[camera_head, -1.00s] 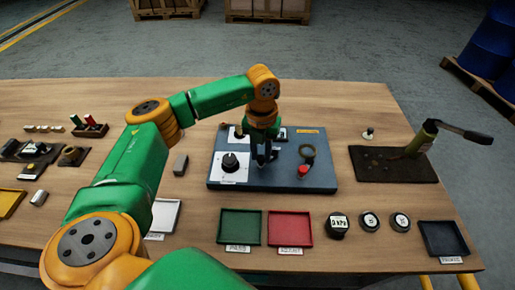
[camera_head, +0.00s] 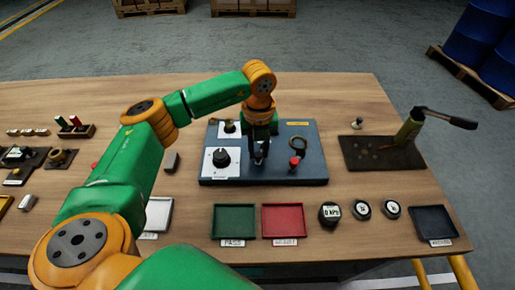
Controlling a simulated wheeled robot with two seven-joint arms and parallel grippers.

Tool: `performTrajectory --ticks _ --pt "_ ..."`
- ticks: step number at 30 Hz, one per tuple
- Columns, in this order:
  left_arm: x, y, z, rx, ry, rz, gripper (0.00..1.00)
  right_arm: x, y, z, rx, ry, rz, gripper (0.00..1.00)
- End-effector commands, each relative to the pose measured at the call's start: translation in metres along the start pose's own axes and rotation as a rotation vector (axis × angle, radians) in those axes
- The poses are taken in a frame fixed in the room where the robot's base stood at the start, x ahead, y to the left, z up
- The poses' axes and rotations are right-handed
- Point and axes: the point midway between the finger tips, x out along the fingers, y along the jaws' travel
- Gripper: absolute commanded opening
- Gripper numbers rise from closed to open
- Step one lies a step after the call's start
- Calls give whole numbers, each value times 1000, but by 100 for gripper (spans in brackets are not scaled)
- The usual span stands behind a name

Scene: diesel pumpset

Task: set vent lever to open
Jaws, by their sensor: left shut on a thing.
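The blue-grey control panel (camera_head: 225,176) lies on the wooden table. My left gripper (camera_head: 259,157) points down over the middle of the panel, between the black knob (camera_head: 221,157) and the red button (camera_head: 294,162). It is shut on a small dark part there, which looks like the vent lever. The fingers hide most of this part, so its exact angle cannot be told. My right gripper is not in view.
A green tray (camera_head: 234,206) and a red tray (camera_head: 284,207) lie in front of the panel. Round gauges (camera_head: 330,214) stand to their right. A hand pump (camera_head: 410,130) on a dark mat (camera_head: 365,154) stands at the right.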

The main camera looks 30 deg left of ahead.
Motion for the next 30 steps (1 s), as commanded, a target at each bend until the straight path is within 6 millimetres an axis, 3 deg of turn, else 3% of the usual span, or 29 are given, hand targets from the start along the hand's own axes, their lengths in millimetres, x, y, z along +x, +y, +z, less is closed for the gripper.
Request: performTrajectory --ticks 5,6,9,19,30 --pt "-1 -1 0 1 -1 -3 0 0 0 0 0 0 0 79" --pt "-1 -1 0 2 -1 -3 34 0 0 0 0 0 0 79" --pt "-1 -1 0 2 -1 -3 59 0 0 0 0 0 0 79" --pt "-4 -1 0 2 -2 -2 59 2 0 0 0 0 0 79" --pt "-68 -1 0 2 -2 -3 59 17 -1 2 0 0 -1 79"
